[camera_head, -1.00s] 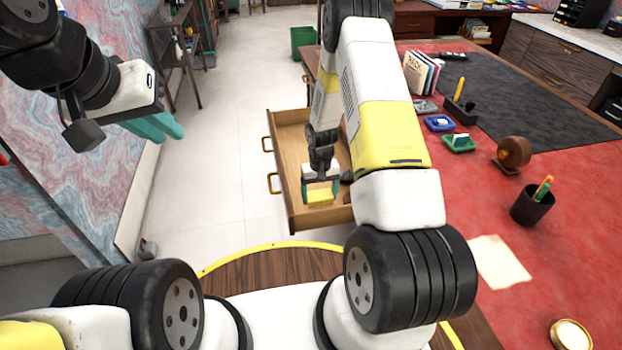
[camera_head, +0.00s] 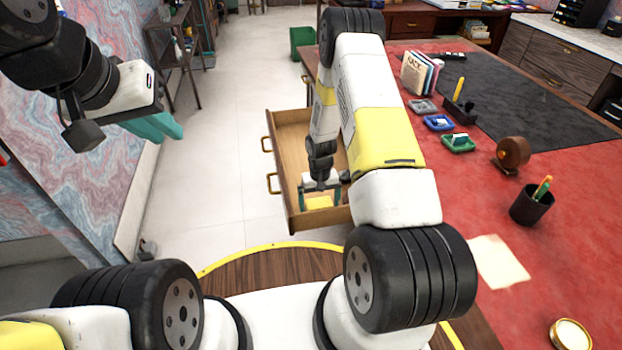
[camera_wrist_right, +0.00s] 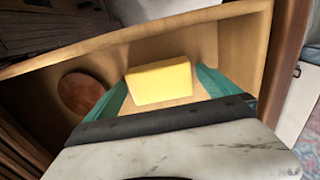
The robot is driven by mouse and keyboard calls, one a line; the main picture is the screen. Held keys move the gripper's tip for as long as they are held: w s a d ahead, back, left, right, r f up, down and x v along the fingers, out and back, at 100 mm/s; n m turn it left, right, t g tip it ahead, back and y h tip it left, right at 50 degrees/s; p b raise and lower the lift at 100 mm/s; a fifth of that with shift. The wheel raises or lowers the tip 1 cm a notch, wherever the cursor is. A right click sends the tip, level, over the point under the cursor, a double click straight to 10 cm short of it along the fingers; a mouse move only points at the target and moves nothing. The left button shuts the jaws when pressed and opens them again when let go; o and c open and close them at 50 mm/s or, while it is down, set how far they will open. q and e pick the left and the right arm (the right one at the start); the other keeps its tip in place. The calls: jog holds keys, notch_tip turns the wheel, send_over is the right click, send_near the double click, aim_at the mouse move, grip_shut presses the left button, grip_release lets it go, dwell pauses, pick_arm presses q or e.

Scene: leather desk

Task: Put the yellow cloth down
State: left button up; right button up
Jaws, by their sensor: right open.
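The yellow cloth (camera_head: 318,203) is a folded block inside the open wooden drawer (camera_head: 293,208). In the right wrist view the yellow cloth (camera_wrist_right: 160,82) lies between the spread teal fingers of my right gripper (camera_wrist_right: 162,92), with a gap showing on each side. In the head view my right gripper (camera_head: 320,195) is open, pointing down into the drawer around the cloth. My left gripper (camera_head: 158,127) is raised at the left, away from the drawer; its teal fingers overlap in view, so its opening is unclear.
A round brown object (camera_wrist_right: 80,93) lies in the drawer beside the left finger. The drawer walls stand close around my right gripper. The red desk (camera_head: 430,240) on the right holds books (camera_head: 418,75), a pen cup (camera_head: 531,205) and a paper sheet (camera_head: 498,262).

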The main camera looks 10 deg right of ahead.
notch_tip(320, 180, up, 12)
notch_tip(320, 180, up, 12)
jog(key=t, duration=0.1)
send_over(319, 203)
jog(key=s+r+t+y, duration=0.15)
jog(key=s+r, duration=0.45)
jog(key=r, duration=0.7)
jog(key=s+a+r+t, duration=0.1)
jog(key=s+r+t, duration=0.1)
jog(key=s+r, duration=0.4)
jog(key=s+a+r+t, duration=0.1)
jog(key=s+r, duration=0.5)
jog(key=s, duration=0.6)
jog(key=shift+r+t+y, duration=0.25)
jog(key=shift+t+y, duration=0.1)
